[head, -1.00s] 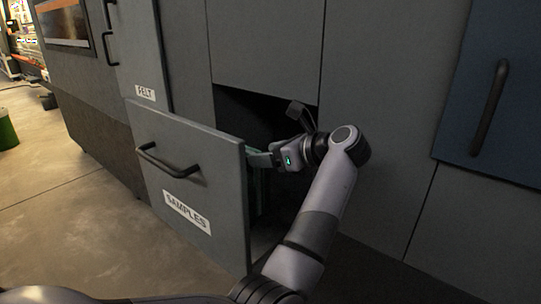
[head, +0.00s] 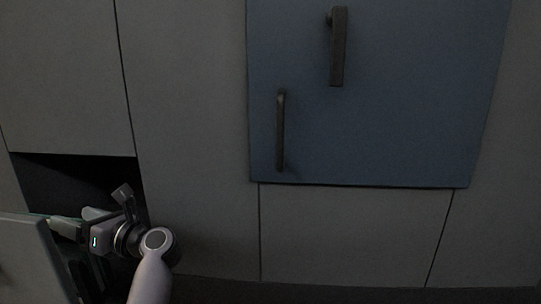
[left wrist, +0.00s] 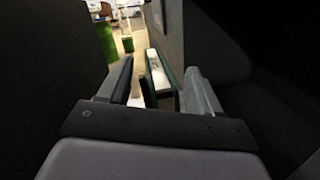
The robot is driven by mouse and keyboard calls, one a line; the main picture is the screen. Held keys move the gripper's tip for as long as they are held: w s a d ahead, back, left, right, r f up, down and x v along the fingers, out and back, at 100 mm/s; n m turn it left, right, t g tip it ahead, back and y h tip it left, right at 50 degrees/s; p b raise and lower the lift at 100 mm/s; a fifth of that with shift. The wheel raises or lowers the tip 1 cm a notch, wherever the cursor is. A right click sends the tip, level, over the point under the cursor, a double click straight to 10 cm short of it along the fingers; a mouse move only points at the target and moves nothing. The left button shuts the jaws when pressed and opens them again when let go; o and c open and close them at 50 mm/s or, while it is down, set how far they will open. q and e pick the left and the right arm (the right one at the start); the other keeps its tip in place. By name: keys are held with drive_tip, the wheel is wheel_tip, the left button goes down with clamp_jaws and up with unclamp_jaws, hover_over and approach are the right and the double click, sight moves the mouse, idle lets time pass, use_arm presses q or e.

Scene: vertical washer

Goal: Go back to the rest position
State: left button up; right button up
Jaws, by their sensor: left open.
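My left gripper (head: 70,222) is at the lower left of the head view, in the opening behind the front panel of the open grey drawer (head: 28,258). Its fingers point left, close to the panel's top edge. In the left wrist view the fingers (left wrist: 158,72) stand apart. A green-edged piece with a white face (left wrist: 160,78) shows between or beyond them; I cannot tell whether they touch it. My right gripper is not in view.
A blue panel (head: 390,120) with two dark handles is on the grey cabinet front (head: 185,100). A dark cavity (head: 70,180) lies above the drawer. A green bin (left wrist: 105,40) shows beyond the fingers in the left wrist view.

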use_arm(q)
drive_tip(key=s+d+f+m+t+h, duration=0.2)
drive_tip(key=d+f+m+t+h, duration=0.55)
drive_tip(key=m, duration=0.95)
drive_tip(key=s+d+f+m+t+h, duration=0.2)
drive_tip(key=d+f+m+t+h, duration=0.55)
drive_tip(key=m, duration=0.95)
drive_tip(key=s+d+f+m+g+h, duration=0.3)
drive_tip(key=s+f+m+h, duration=0.45)
drive_tip(key=f+m, duration=0.2)
drive_tip(key=s+d+f+m+g, duration=0.1)
drive_tip(key=s+f+m+g, duration=0.5)
drive_tip(key=s, duration=0.5)
wheel_tip(320, 180, up, 9)
drive_tip(key=s+a+y+p, duration=0.1)
drive_tip(key=s+p, duration=0.1)
drive_tip(key=p, duration=1.1)
drive_tip(key=shift+s+a+m+y+p, duration=0.25)
drive_tip(key=shift+m+y+p, duration=0.1)
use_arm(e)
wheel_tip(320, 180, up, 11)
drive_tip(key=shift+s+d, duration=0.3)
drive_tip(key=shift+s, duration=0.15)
